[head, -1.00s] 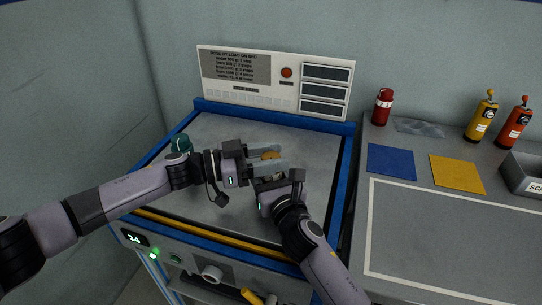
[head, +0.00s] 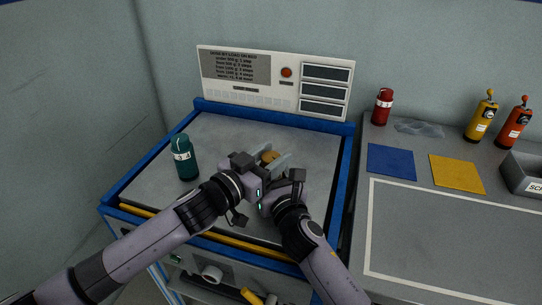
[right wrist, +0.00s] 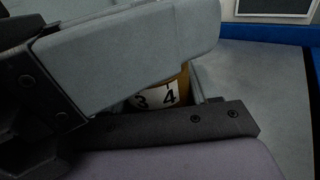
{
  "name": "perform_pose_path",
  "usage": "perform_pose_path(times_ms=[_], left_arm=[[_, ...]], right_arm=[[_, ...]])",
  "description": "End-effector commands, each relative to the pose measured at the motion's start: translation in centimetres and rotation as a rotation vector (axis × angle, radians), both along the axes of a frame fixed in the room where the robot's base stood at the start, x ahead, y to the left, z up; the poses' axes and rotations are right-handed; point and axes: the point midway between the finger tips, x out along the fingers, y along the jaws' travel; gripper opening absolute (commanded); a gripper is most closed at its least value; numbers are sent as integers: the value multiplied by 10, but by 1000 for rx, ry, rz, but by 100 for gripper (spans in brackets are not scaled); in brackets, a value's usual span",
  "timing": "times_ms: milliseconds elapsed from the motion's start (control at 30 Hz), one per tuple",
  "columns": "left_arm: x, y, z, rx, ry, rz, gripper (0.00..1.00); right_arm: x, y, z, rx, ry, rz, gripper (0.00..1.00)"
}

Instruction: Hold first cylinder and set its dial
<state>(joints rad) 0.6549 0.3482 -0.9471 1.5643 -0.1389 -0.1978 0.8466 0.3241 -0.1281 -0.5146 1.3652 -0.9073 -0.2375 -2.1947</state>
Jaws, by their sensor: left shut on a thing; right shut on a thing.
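A cylinder with an orange-tan top (head: 269,156) is between my two grippers above the grey bench top, mostly hidden by them. In the right wrist view its orange-brown side and white band with black "3" and "4" (right wrist: 169,97) show behind a grey finger. My left gripper (head: 267,161) is shut on this cylinder from the front left. My right gripper (head: 281,169) is shut on it from the front right, close beside the left one. Which part each holds is hidden.
A teal cylinder (head: 184,158) stands at the bench's left. A panel (head: 276,82) with a red button and dark displays stands behind. On the right table are a red cylinder (head: 382,107), a yellow one (head: 482,117), an orange one (head: 514,125), blue and yellow mats and a grey bin (head: 522,175).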

Motion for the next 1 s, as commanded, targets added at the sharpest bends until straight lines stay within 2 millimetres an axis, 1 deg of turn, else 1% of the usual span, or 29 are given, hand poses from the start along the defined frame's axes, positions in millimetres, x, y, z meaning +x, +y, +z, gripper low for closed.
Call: perform_pose_path(times_ms=[33,300,733,767,800,833,1000], left_arm=[[-2,-3,2,-8,-1,16,17],[-1,-1,2,-5,-1,88,17],[0,0,2,-2,-2,99,17],[0,0,2,-2,-2,99,51],[0,0,2,-1,-1,99,64],[0,0,2,-1,-1,99,69],[0,0,1,-1,-1,100,69]], right_arm=[[-1,2,-1,1,1,4,15],[-1,2,-1,0,1,5,15],[-1,2,-1,-2,0,5,15],[-1,2,-1,-2,0,5,15],[-1,2,-1,-2,0,4,15],[-1,2,-1,-2,0,4,15],[-1,2,-1,-3,1,3,15]])
